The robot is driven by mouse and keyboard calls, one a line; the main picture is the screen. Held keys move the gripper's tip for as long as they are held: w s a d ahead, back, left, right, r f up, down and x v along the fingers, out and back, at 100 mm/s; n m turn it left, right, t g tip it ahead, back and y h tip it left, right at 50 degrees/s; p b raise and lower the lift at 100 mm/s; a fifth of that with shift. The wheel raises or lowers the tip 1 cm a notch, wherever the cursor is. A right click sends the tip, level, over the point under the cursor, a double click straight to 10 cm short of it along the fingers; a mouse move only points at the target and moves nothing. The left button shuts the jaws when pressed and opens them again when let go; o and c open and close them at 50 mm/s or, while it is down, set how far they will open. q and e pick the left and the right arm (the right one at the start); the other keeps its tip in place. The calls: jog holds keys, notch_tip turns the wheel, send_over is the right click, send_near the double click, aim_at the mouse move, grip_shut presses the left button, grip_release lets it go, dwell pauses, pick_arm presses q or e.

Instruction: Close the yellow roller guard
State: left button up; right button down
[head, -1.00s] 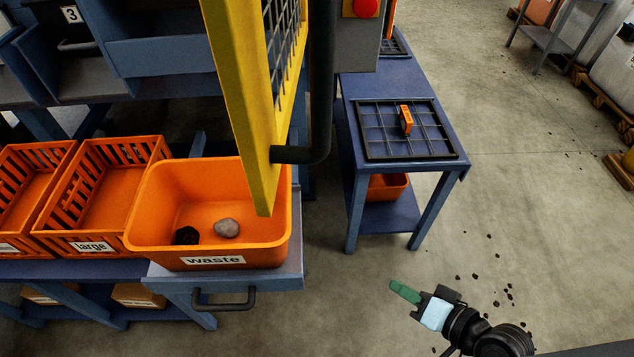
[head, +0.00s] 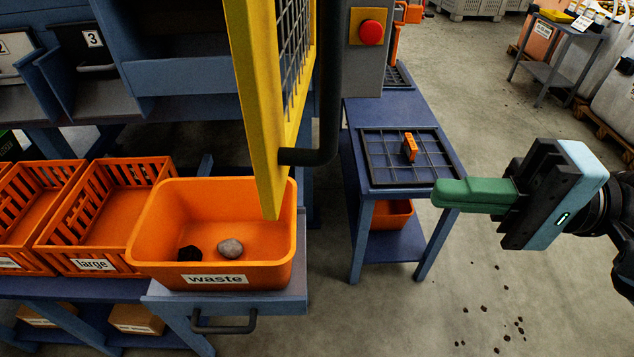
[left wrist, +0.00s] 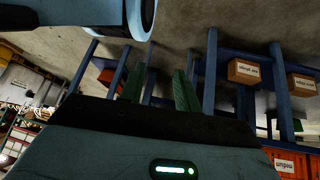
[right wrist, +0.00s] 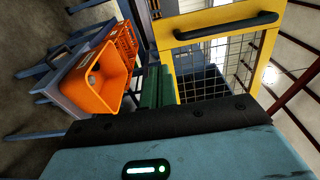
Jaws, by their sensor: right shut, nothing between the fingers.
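The yellow roller guard (head: 258,130) stands open in the head view, seen nearly edge-on, with wire mesh inside its yellow frame. Its black bar handle (head: 312,157) sticks out to the right near the lower end. My right gripper (head: 440,193) is shut and empty, to the right of the handle and apart from it, fingers pointing left. In the right wrist view the guard (right wrist: 205,20) and its handle (right wrist: 228,27) show above and beyond the shut green fingers (right wrist: 158,72). My left gripper (left wrist: 157,75) shows only in its wrist view, fingers apart with nothing between them.
The orange waste bin (head: 150,225) stands just below and left of the guard's lower end. A red button (head: 371,32) is on a grey box right of the guard. A blue table (head: 385,105) with a black grid tray (head: 400,185) stands behind my right gripper.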

aim_at(284, 181)
jog(key=a+p, duration=0.1)
jog(key=a, duration=0.3)
jog(key=w+a+p, duration=0.1)
jog(key=a+p, duration=0.1)
jog(key=a, duration=0.3)
jog(key=a+p, duration=0.1)
jog(key=a, duration=0.3)
jog(key=shift+w+a+r+p, duration=0.1)
jog(key=shift+w+a+p, duration=0.15)
jog(key=shift+w+p, duration=0.1)
jog(key=shift+a, duration=0.2)
jog(key=shift+w+a, duration=0.1)
jog(key=shift+a, duration=0.05)
